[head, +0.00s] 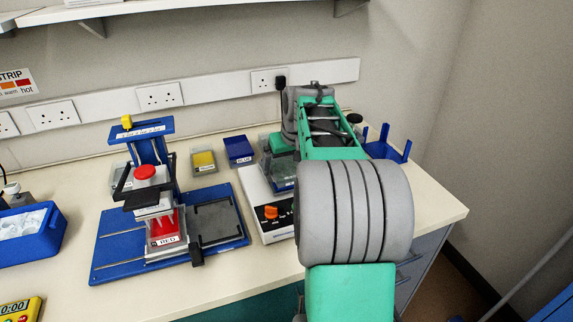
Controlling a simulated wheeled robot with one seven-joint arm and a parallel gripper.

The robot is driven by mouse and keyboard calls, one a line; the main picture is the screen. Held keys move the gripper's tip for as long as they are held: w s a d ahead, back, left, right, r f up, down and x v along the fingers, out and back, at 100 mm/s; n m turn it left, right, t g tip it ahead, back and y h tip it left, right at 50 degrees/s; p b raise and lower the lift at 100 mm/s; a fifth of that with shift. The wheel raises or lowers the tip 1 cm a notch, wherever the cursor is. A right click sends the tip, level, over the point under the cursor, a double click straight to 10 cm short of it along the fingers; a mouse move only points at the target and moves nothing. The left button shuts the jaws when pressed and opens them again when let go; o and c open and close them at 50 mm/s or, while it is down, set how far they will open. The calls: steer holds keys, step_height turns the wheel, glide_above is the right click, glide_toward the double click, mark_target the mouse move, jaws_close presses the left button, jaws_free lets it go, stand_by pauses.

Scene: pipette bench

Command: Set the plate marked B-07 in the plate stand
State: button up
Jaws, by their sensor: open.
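No label reading B-07 can be made out in the head view. A blue rack with upright prongs (388,151), which looks like the plate stand, is at the back right of the bench, partly hidden by my arm. My gripper (278,160) is above the back of a white device with an orange knob (256,204). Its jaws are open, but my arm and wrist hide most of them. A dark, boxy shape shows under the gripper; I cannot tell whether it is a plate.
A blue pipette rig (152,160) with a red button stands left of centre, with a tray labelled RED (166,241) under it. Yellow (203,158) and blue (239,150) trays sit behind. A blue bin (28,240) is at the left.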

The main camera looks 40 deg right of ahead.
steer(key=v, duration=0.6)
steer(key=shift+s+d+r, duration=0.15)
steer(key=shift+d+r, duration=0.1)
steer(key=shift+r, duration=0.1)
steer(key=r+p, duration=0.2)
steer(key=p, duration=0.1)
steer(key=shift+w+a+p, duration=0.2)
steer(key=shift+p, duration=0.1)
steer(key=shift+w+f+p, duration=0.25)
steer(key=shift+p, duration=0.3)
steer(key=x, duration=0.8)
steer(key=shift+s+f+p, duration=0.1)
steer(key=shift+f+p, duration=0.3)
steer(key=shift+c, duration=0.5)
steer(key=shift+r, duration=0.1)
steer(key=c, duration=1.4)
